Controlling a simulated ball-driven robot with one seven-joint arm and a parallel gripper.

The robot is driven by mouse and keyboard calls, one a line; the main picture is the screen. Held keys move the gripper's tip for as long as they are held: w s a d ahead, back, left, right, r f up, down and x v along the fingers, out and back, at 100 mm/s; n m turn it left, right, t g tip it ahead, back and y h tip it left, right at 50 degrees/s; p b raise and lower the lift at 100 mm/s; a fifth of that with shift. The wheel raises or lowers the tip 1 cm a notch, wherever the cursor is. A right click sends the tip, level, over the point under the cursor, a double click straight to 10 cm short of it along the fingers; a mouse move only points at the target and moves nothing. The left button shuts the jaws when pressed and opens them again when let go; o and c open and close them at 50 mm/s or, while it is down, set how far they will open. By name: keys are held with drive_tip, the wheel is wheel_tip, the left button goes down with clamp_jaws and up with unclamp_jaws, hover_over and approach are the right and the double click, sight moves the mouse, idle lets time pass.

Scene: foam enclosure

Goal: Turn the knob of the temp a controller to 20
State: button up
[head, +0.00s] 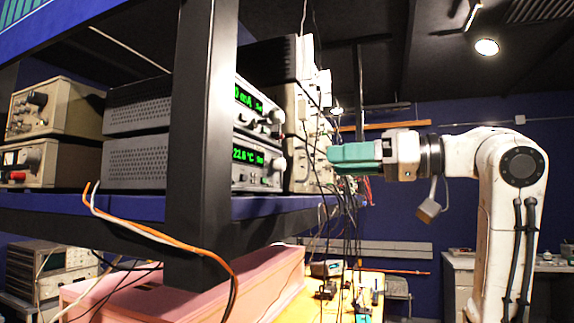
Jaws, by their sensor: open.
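A grey instrument with a green readout of about 22.6 °C (247,156) stands on the blue shelf, seen at a steep angle. I take it for the temp a controller, but its name label is too small to read. A light knob (279,163) sticks out from the right part of its front. My gripper (333,157), with teal fingers, reaches in from the right and points left. It is open and empty, to the right of the knob and apart from it in the picture. The gap in depth is hard to judge.
A similar unit with a green mA readout (247,98) sits directly on top. A black rack post (200,130) stands in front of the shelf. Hanging cables (345,225) run close to my gripper. Beige instruments (55,108) stand at left. A pink box (265,283) lies below the shelf.

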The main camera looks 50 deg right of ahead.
sight(284, 164)
drive_tip(key=p+x, duration=0.3)
drive_tip(key=x, duration=0.7)
drive_tip(key=shift+s, duration=0.1)
drive_tip(key=shift+c, duration=0.2)
clamp_jaws()
drive_tip(key=shift+f+n, duration=0.1)
drive_tip(key=shift+n, duration=0.2)
drive_tip(key=n+b, duration=0.2)
drive_tip(key=shift+n, duration=0.3)
drive_tip(key=shift+n+b, duration=0.55)
drive_tip(key=shift+n, duration=0.75)
